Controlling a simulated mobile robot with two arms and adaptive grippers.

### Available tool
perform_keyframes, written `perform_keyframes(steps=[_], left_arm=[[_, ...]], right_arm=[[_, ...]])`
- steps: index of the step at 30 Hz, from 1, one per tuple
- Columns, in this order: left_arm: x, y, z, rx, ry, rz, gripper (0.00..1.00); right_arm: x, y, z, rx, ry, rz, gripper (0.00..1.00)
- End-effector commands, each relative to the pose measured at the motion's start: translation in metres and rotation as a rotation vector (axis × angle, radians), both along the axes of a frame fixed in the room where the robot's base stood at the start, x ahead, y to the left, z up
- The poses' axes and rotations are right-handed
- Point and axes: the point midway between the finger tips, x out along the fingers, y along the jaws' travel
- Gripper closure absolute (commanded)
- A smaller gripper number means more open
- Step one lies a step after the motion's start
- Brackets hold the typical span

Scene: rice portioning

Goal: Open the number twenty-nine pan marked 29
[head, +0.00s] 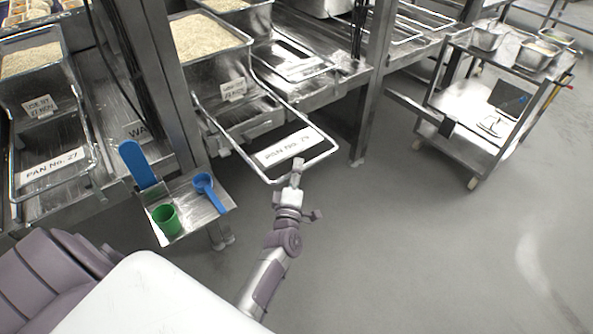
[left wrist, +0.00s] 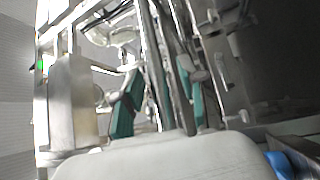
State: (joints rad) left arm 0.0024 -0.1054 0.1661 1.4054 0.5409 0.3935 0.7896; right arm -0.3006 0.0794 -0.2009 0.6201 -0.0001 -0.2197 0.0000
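The pan marked 29 is a metal pan of rice (head: 205,38) on the shelf. Its wire handle frame (head: 247,163) sticks out over the floor past the shelf edge and carries a white "PAN No. 29" sign (head: 290,147). My left gripper (head: 297,166) is at the front bar of this frame, just below the sign, and its fingertips overlap the bar. In the left wrist view, two teal finger pads stand apart with thin metal bars between them (left wrist: 160,95). I cannot tell whether they clamp the bar. My right gripper is not in view.
The pan marked 27 (head: 40,168) is at the left. A small metal tray (head: 200,221) with a green cup (head: 166,219), blue scoop (head: 208,190) and blue paddle (head: 137,163) is left of my gripper. A steel cart (head: 462,145) stands at the right. The floor between is clear.

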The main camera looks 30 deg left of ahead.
Motion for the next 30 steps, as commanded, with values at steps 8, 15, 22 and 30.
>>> perform_keyframes(steps=[8, 15, 22, 30], left_arm=[[-0.004, -0.001, -0.001, 0.001, 0.0, 0.0, 0.59], [-0.042, -0.017, -0.007, 0.0, 0.003, 0.0, 0.59], [-0.085, -0.034, -0.014, 0.0, 0.003, 0.0, 0.59], [-0.109, -0.044, -0.016, 0.0, -0.001, 0.001, 0.59]], right_arm=[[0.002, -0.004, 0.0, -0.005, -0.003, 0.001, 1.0], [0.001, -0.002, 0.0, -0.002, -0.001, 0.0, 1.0], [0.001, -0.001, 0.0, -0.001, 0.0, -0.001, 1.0], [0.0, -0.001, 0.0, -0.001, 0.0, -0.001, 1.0]])
